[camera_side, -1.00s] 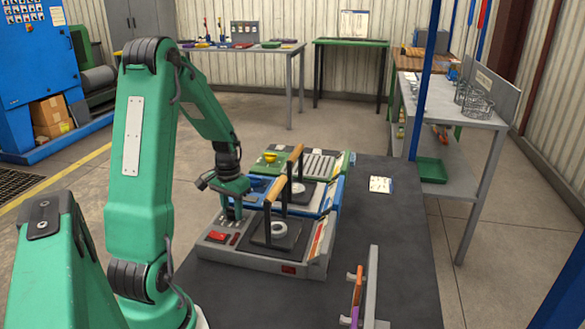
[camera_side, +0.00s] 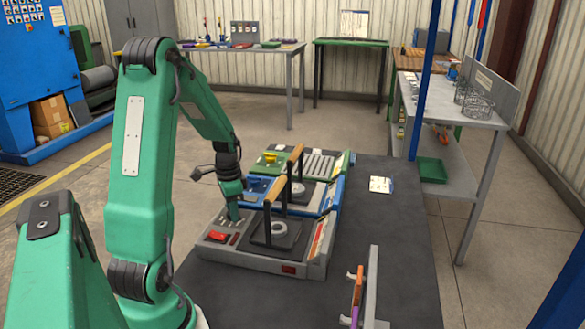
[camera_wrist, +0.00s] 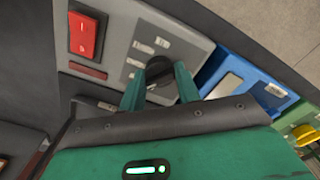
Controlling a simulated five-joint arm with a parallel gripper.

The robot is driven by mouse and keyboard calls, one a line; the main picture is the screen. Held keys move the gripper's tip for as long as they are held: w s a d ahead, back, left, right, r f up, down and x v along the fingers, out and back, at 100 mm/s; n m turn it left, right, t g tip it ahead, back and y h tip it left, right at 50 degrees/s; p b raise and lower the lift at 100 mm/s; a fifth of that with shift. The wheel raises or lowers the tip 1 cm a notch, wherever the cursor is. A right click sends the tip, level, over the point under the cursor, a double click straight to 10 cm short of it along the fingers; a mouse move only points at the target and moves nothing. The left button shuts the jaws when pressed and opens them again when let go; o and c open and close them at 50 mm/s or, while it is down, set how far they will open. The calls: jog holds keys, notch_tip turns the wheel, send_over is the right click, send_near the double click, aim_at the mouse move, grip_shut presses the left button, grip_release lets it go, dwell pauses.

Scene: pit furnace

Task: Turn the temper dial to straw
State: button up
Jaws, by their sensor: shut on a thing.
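My gripper (camera_side: 233,215) points down at the left part of the nearest, grey unit (camera_side: 262,264). In the wrist view its two green fingers (camera_wrist: 162,82) are shut on a black round dial (camera_wrist: 152,69), one on each side. The dial is set in the grey panel, with small grey label plates beside it. The lettering on the plates is too small to read. The fingers hide part of the dial, and I cannot tell which mark it points to. In the side view the gripper hides the dial.
A red switch (camera_wrist: 84,36) sits on the same panel. A black lever with a wooden handle (camera_side: 276,190) rises just right of my gripper. A blue unit (camera_side: 328,205) and a green unit (camera_side: 270,163) stand behind. The dark bench top (camera_side: 385,230) is mostly clear at right.

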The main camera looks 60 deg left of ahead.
jog(key=shift+m, duration=0.3)
jog(key=shift+r, duration=0.1)
jog(key=o, duration=0.9)
jog(key=shift+o, duration=0.2)
jog(key=shift+r, duration=0.1)
jog(key=shift+r, duration=3.75)
